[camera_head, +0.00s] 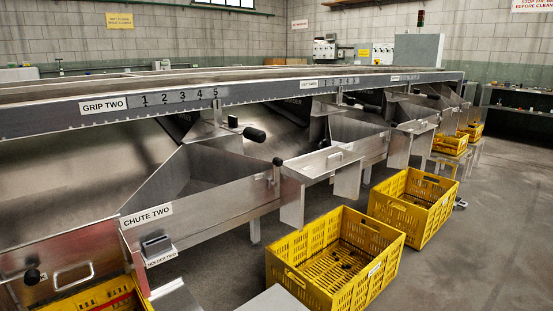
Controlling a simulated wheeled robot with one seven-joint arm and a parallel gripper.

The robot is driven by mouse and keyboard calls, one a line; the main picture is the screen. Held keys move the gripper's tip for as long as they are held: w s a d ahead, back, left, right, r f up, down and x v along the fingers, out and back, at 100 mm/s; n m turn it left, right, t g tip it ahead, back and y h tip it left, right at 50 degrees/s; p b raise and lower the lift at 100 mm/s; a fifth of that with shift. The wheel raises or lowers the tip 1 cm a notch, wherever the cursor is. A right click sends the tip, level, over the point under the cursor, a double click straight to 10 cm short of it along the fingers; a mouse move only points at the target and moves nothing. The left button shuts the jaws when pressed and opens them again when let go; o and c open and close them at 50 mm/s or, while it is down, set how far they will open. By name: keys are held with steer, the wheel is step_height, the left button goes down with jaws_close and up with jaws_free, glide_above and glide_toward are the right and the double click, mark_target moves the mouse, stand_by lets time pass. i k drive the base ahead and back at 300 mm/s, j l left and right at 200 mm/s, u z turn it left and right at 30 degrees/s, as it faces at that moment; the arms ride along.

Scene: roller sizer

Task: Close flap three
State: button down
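No label reading "flap three" is legible, so I cannot tell for sure which plate it is. The third chute (352,137) stands beyond the chute marked CHUTE TWO (195,207). A small label on the nearer metal lip (320,162) is too small to read. Bent sheet-metal plates (292,203) hang at the outer ends of the chutes. A black-knobbed lever (254,134) sticks out above chute two, and a post with a dark knob (277,163) stands at its far edge. My gripper is not in view.
Yellow crates stand on the floor along the chutes: a near one (300,262) with a few dark items, another (445,215) behind it, and more farther back. A long rail marked GRIP TWO (105,106) runs above. Open concrete floor (480,265) lies to the right.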

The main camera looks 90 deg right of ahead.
mark_target(313, 166)
steer(key=z, duration=3.4)
